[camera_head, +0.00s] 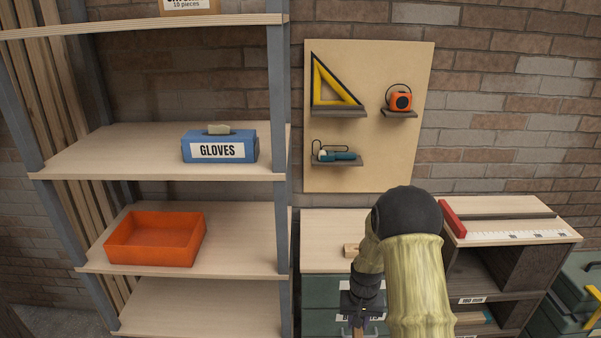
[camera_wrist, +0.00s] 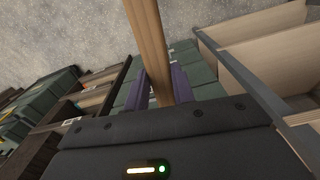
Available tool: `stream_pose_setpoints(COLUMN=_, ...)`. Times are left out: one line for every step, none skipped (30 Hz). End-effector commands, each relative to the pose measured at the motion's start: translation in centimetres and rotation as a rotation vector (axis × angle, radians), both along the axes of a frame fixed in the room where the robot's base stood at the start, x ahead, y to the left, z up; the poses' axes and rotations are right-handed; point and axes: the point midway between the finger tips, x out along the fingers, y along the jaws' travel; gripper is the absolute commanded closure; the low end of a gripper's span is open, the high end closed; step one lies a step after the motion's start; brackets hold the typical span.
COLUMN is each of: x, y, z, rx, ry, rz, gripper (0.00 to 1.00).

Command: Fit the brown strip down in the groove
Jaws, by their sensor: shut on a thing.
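The brown strip (camera_wrist: 149,38) is between the two fingers of my gripper (camera_wrist: 161,86) in the wrist view. It runs up and away to the top edge of that picture. In the head view my gripper (camera_head: 358,312) is low in front of the green drawer unit, and only a short bit of the strip (camera_head: 358,332) shows at the bottom edge. A dark lengthwise groove (camera_head: 502,218) shows on the pale top of the right-hand cabinet, well right of and above my gripper in the picture. The strip is apart from it.
A red block (camera_head: 452,219) and a white ruler (camera_head: 517,235) lie on the cabinet top. Shelves at left hold an orange bin (camera_head: 152,247) and a glove box (camera_head: 219,147). Green cases (camera_head: 575,290) stand right.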

Motion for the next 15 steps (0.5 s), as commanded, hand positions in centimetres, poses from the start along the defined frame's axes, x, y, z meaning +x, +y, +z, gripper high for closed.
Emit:
stream_pose_setpoints(x=0.3, y=0.3, z=-0.7, rx=0.002, ry=0.001, rz=0.043, gripper=1.00)
stream_pose_setpoints(x=0.5, y=0.4, z=-1.0, rx=0.003, ry=0.000, rz=0.065, gripper=1.00)
stream_pose_setpoints(x=0.6, y=0.5, z=-1.3, rx=0.004, ry=-0.001, rz=0.085, gripper=1.00)
stream_pose_setpoints(x=0.7, y=0.6, z=-1.4, rx=0.005, ry=-0.001, rz=0.096, gripper=1.00)
stream_pose_setpoints(x=0.7, y=0.6, z=-1.5, rx=0.005, ry=-0.001, rz=0.102, gripper=1.00)
stream_pose_setpoints(x=0.7, y=0.7, z=-1.5, rx=0.005, ry=-0.001, rz=0.107, gripper=1.00)
stream_pose_setpoints(x=0.7, y=0.7, z=-1.5, rx=0.005, ry=-0.001, rz=0.107, gripper=1.00)
stream_pose_setpoints(x=0.7, y=0.7, z=-1.5, rx=0.005, ry=-0.001, rz=0.107, gripper=1.00)
stream_pose_setpoints(x=0.7, y=0.7, z=-1.5, rx=0.005, ry=-0.001, rz=0.106, gripper=1.00)
stream_pose_setpoints(x=0.7, y=0.7, z=-1.5, rx=0.005, ry=-0.001, rz=0.106, gripper=1.00)
stream_pose_setpoints(x=0.7, y=0.7, z=-1.5, rx=0.005, ry=-0.001, rz=0.106, gripper=1.00)
stream_pose_setpoints(x=0.7, y=0.6, z=-1.5, rx=0.005, ry=-0.001, rz=0.106, gripper=1.00)
stream_pose_setpoints(x=0.7, y=0.6, z=-1.5, rx=0.005, ry=-0.001, rz=0.105, gripper=1.00)
stream_pose_setpoints(x=0.7, y=0.6, z=-1.6, rx=0.005, ry=-0.001, rz=0.105, gripper=1.00)
stream_pose_setpoints(x=0.6, y=0.6, z=-1.8, rx=0.005, ry=0.000, rz=0.105, gripper=1.00)
